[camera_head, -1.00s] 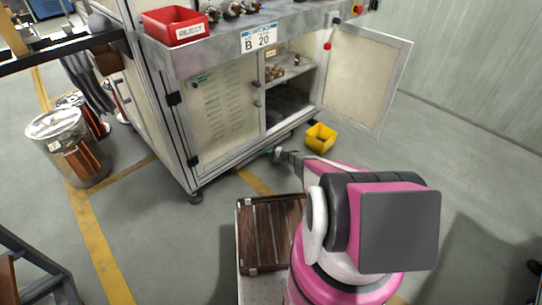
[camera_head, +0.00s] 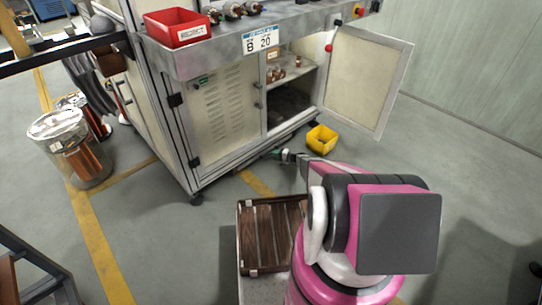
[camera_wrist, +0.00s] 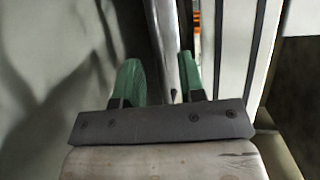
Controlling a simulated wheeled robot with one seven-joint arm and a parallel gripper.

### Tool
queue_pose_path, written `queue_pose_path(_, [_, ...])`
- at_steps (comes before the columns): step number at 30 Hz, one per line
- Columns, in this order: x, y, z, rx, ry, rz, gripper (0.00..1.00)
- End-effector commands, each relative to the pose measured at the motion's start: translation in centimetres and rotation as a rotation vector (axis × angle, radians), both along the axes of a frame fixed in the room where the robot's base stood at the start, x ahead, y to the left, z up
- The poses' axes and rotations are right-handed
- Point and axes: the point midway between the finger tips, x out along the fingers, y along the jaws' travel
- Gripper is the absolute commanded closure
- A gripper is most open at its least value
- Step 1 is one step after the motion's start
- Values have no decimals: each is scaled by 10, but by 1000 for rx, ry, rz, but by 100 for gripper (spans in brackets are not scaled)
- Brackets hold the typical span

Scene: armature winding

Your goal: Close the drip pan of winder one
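The winder cabinet (camera_head: 223,117) carries a "B 20" sign and stands in the middle of the head view. A drip pan cannot be clearly made out; the low area under the cabinet is partly hidden by my arm. My gripper (camera_head: 283,154) is low at the cabinet's bottom front edge. In the wrist view my gripper (camera_wrist: 158,80) has two green fingers spread apart. A grey metal bar or edge (camera_wrist: 164,45) runs between them, close to the right finger, with a gap to the left finger. I cannot tell whether it is part of the pan.
The cabinet's right door (camera_head: 367,83) stands open. A yellow bin (camera_head: 321,139) is on the floor just beyond my gripper. A red bin (camera_head: 177,27) sits on the cabinet top. A wire-filled drum (camera_head: 68,148) stands left. Floor right of the cabinet is clear.

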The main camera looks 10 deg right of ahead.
Motion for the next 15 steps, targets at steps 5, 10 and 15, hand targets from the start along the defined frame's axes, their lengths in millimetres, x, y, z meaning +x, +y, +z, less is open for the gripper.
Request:
queue_pose_path(5, [-18, -29, 7, 0, 0, -1, 63])
queue_pose_path(10, [-28, -46, 11, 1, -1, -1, 63])
queue_pose_path(15, [-32, -53, 12, 1, -1, 0, 63])
